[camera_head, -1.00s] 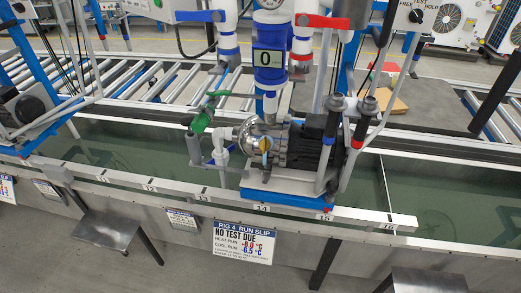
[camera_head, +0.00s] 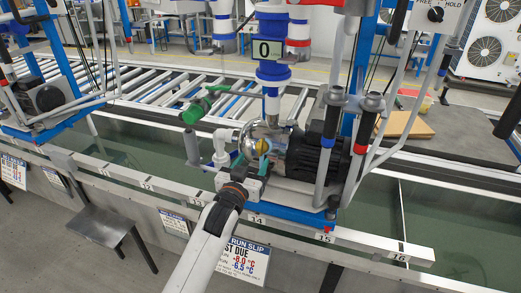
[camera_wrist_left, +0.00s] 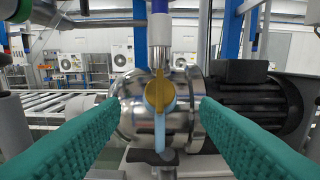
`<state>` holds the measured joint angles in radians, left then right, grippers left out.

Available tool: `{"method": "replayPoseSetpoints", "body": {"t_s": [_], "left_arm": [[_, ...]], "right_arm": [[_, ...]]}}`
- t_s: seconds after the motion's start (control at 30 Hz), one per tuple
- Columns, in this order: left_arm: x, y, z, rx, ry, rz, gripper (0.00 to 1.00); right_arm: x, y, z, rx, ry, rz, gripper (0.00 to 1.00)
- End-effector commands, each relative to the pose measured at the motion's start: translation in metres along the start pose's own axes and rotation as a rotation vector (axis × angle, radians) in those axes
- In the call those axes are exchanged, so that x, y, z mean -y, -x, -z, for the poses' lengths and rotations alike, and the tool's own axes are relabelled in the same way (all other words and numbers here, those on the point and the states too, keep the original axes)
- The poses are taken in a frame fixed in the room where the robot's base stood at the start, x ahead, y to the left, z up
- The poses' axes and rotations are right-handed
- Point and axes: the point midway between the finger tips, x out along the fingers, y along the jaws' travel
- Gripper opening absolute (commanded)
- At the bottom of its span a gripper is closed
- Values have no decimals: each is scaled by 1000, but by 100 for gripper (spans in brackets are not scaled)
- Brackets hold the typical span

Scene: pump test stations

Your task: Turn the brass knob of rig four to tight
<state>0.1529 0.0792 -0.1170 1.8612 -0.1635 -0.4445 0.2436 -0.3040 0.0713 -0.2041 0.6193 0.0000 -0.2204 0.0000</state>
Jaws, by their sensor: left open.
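The brass knob (camera_head: 264,146) is on the front of rig four's shiny steel pump head (camera_head: 258,134). In the left wrist view the knob (camera_wrist_left: 160,92) is a yellow disc with an upright bar, and a pale blue strip runs down from it. My left gripper (camera_head: 250,163) is open in front of the pump. Its two teal fingers (camera_wrist_left: 160,110) stand left and right of the knob in the wrist view, apart from it, with nothing between them. My right gripper is not in view.
A black motor (camera_head: 308,155) sits right of the pump head. The rig slip (camera_head: 243,262) is partly covered by my arm. A water trough (camera_head: 120,150) runs behind the numbered rail.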

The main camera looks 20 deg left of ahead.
Motion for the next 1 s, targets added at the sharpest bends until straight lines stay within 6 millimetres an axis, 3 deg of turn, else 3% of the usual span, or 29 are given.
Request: {"method": "replayPoseSetpoints", "body": {"t_s": [0.2, 0.33, 0.77, 1.0], "left_arm": [[0, -44, -1, 0, 1, 0, 56], [0, -60, 0, -1, 0, 0, 56], [0, -72, 1, -1, 0, 0, 56], [0, -71, 1, -1, 0, 0, 20]], "right_arm": [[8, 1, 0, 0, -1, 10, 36], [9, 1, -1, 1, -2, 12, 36], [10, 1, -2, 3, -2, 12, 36], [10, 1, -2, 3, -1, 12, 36]]}}
